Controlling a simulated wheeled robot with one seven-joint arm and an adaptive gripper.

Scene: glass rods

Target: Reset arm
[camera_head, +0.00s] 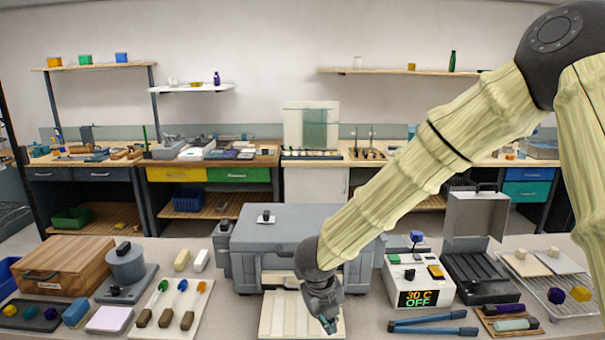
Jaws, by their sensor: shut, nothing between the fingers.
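My arm reaches in from the upper right of the head view. My gripper (330,322) hangs at the lower middle with its fingers pointing down, shut and empty. It is over or just in front of a cream ribbed tray (276,318), and hides part of it; I cannot tell the height between them. A large grey box-like machine (270,240) stands behind the gripper, partly hidden by my arm.
A white control box (418,283) reading "30 C OFF", blue-handled tongs (432,323) and an open grey case (478,272) stand to the right. A board with brush-like tools (196,318), a grey round device (126,268) and a wooden box (66,265) stand to the left.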

